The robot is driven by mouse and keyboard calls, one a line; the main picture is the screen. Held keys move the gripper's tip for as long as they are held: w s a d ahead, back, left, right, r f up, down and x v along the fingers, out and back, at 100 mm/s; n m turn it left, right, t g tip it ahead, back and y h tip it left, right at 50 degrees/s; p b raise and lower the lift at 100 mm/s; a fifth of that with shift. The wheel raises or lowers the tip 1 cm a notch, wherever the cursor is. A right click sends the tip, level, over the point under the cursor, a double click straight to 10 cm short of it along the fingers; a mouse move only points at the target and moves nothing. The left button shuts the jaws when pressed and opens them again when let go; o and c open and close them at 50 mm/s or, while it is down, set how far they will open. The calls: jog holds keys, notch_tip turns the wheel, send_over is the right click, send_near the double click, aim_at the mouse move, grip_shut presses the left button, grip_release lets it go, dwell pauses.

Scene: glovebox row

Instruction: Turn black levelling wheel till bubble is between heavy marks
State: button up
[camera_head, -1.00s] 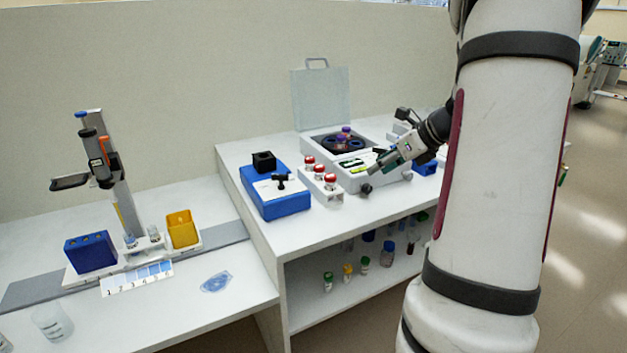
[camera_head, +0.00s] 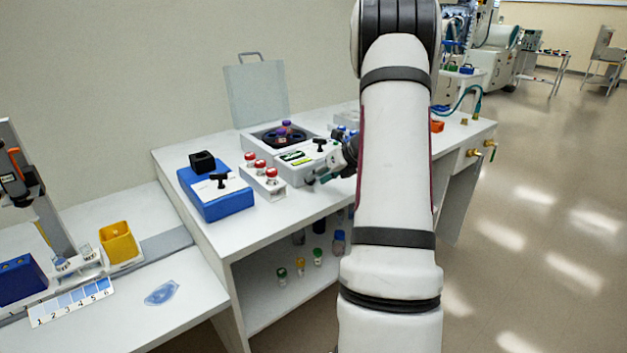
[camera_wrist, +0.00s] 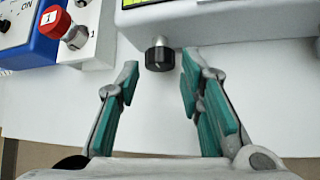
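The black levelling wheel (camera_wrist: 160,55) is a ribbed knob on the front face of a pale instrument (camera_wrist: 205,22). In the wrist view it lies between the fingertips of my gripper (camera_wrist: 159,68). The teal-padded fingers are open, with a gap on both sides of the wheel; depth is hard to judge. In the head view my gripper (camera_head: 320,175) is at the instrument's front, low near the bench top. The bubble and heavy marks are too small to make out.
A rack with red-capped vials (camera_head: 261,172) stands just left of the instrument, its nearest cap (camera_wrist: 53,21) close to my left finger. A blue box (camera_head: 215,192) with a black T-handle is farther left. The bench in front of the wheel is clear.

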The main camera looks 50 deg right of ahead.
jog(key=shift+x, duration=1.25)
jog(key=shift+c, duration=0.5)
grip_shut()
jog(key=shift+a+f+b, duration=0.1)
jog(key=shift+b, duration=0.3)
jog(key=shift+w+h+b, duration=0.1)
jog(key=shift+h+b, duration=0.2)
